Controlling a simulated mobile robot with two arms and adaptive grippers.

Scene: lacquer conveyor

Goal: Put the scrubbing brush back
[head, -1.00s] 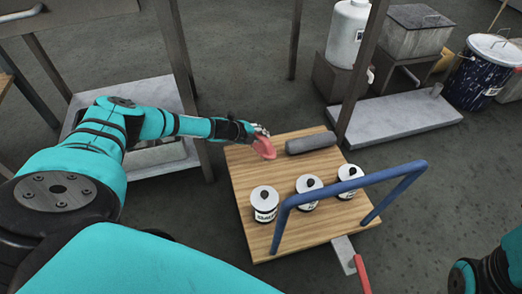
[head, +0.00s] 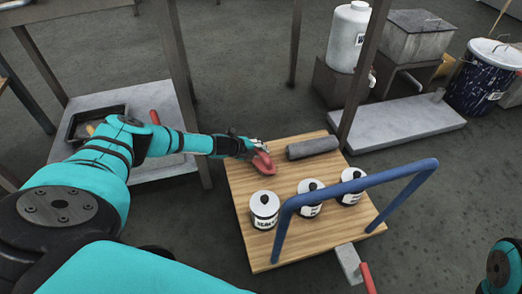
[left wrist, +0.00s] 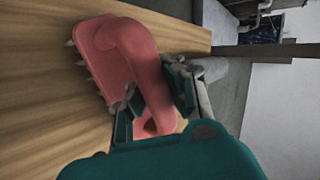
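The scrubbing brush (head: 263,162), pink-red with a looped handle, is at the far left part of the wooden board (head: 250,235). My left gripper (head: 250,146) reaches it from the left. In the left wrist view the brush (left wrist: 132,60) has its pale bristles toward the left, and my left gripper (left wrist: 155,103) has one finger on each side of its handle, seemingly closed on it. The brush is over or on the wood; I cannot tell whether it touches. My right gripper is out of view.
A dark grey cylinder (head: 313,146) lies right of the brush. Several labelled items include tins (head: 264,210) nearer on the board. A blue rail (head: 350,187) crosses its near side. A red-handled tool (head: 350,263) sticks out in front. A dark tray (head: 70,124) sits on the left shelf.

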